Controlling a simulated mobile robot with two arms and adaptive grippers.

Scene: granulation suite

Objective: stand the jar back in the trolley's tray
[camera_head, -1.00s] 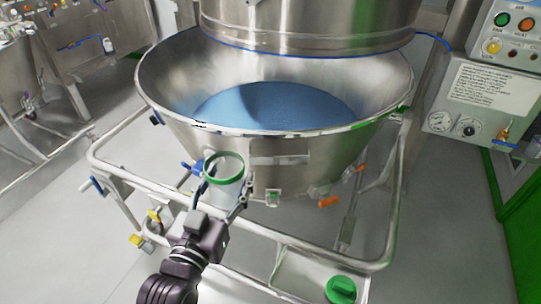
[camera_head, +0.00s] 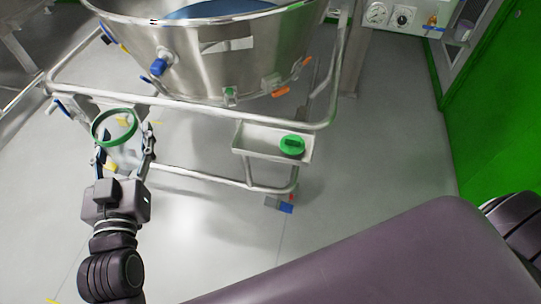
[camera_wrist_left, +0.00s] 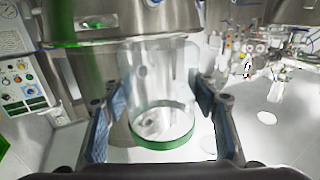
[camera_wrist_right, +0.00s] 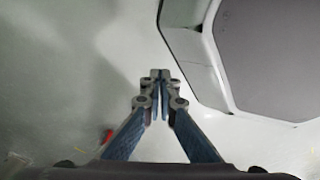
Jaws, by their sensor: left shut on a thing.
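The jar (camera_head: 126,152) is clear with a green rim, and my left gripper (camera_head: 122,160) is shut around it, at the trolley's left front side in the head view. In the left wrist view the jar (camera_wrist_left: 158,85) stands between both fingers, its green ring at the lower end. The trolley's tray (camera_head: 252,141) is a shallow pale tray on the front rail, to the right of the jar and apart from it. A green lid-like piece (camera_head: 292,146) sits at its right end. My right gripper (camera_wrist_right: 160,82) has its fingertips together, with nothing seen between them.
The trolley's tubular frame (camera_head: 200,103) runs around the steel bowl (camera_head: 215,55), with blue and orange fittings on it. A green panel (camera_head: 495,110) stands at the right. My right arm crosses the lower right. Open floor lies in front of the trolley.

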